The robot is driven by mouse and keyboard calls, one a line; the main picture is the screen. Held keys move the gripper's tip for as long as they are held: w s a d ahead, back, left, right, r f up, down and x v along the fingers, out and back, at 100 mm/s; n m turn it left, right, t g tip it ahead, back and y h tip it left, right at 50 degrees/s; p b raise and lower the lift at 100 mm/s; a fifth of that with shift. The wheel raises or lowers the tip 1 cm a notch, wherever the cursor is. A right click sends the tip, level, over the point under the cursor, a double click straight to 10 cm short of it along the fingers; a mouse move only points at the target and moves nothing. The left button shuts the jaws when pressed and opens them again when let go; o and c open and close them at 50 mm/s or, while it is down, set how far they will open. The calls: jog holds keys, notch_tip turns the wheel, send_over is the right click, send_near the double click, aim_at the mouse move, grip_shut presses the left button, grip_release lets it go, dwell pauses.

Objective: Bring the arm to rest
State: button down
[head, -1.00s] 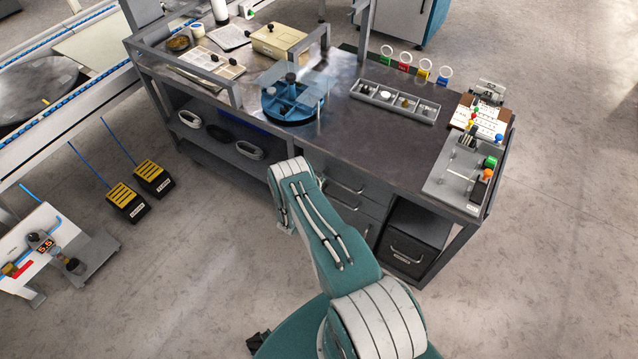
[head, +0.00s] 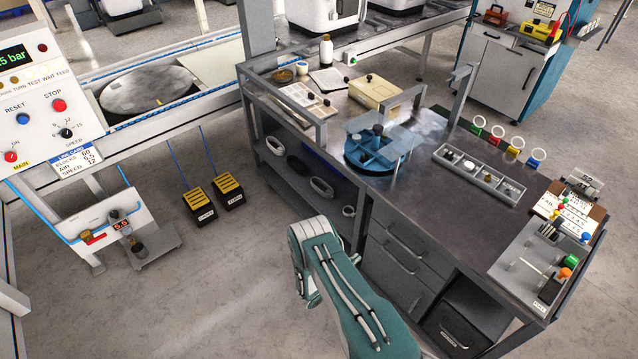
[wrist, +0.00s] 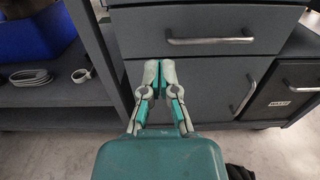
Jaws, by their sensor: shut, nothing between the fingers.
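My arm (head: 345,290) shows in the head view, bent in front of the workbench with its elbow near the drawers. My gripper (wrist: 159,66) shows in the wrist view, its two fingertips together and nothing between them. It points toward the grey drawer fronts (wrist: 205,88) of the bench. I cannot tell the exact gap to them. In the head view the gripper itself is hidden behind the arm.
The workbench (head: 440,218) stands ahead and right, with a blue round tray (head: 360,158) on top. Foot pedals (head: 228,190) and a small gauge stand (head: 112,225) are on the floor at left. A control panel (head: 40,95) rises at far left. Floor between is clear.

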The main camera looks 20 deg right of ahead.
jog(key=shift+w+r, duration=0.1)
jog(key=w+r+m+g, duration=0.2)
jog(key=r+m+g, duration=0.15)
jog(key=r, duration=0.55)
jog(key=w+r+m+g, duration=0.2)
jog(key=r+m+g, duration=0.15)
jog(key=r, duration=0.55)
jog(key=s+r+m+g+y, duration=0.1)
jog(key=s+r+m+y, duration=0.15)
jog(key=r, duration=0.55)
jog(key=s+r+m+g+y, duration=0.15)
jog(key=r+m, duration=0.25)
jog(key=r, duration=0.4)
jog(key=s+a+r+m+t+y, duration=0.4)
jog(key=s+a+r+y, duration=0.2)
jog(key=s+r, duration=0.4)
jog(key=s+a+r+m+t+y, duration=0.4)
jog(key=s+a+r, duration=0.4)
jog(key=s+r, duration=0.3)
jog(key=s+m+y, duration=0.1)
jog(key=s+y, duration=0.1)
jog(key=shift+s+a+y, duration=0.2)
jog(key=shift+s+y, duration=0.1)
jog(key=shift+s, duration=0.05)
